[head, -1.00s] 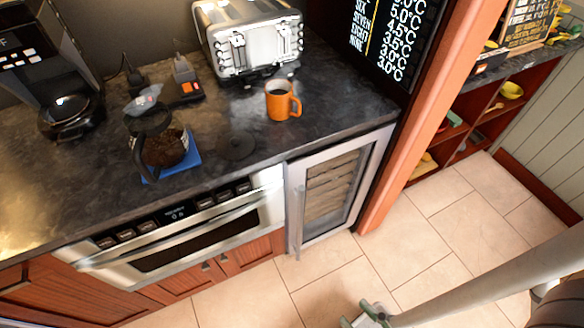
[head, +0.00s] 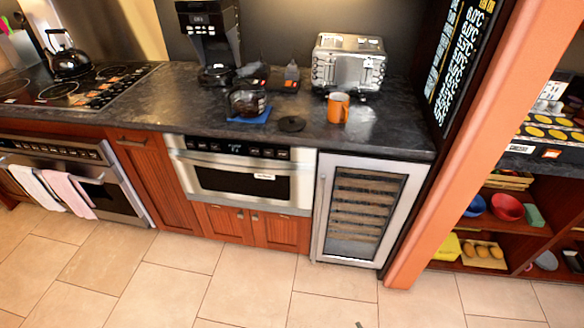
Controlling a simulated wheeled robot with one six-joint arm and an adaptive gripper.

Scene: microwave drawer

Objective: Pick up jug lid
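The jug lid (head: 292,124) looks like a flat, dark round disc. It lies on the dark countertop, between the glass jug and the orange mug and nearer the counter's front edge. The glass jug (head: 248,103) has dark contents and stands on a blue pad (head: 262,117) to the left of the lid. Only a tiny dark tip, perhaps of my gripper (head: 359,324), shows at the bottom edge, over the floor and well away from the lid. Its fingers cannot be made out.
An orange mug (head: 338,108) stands right of the lid, with a toaster (head: 348,66) behind. A coffee maker (head: 212,40) stands behind the jug. Below are a microwave drawer (head: 240,178) and a wine cooler (head: 365,208). The tiled floor (head: 240,290) in front is clear.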

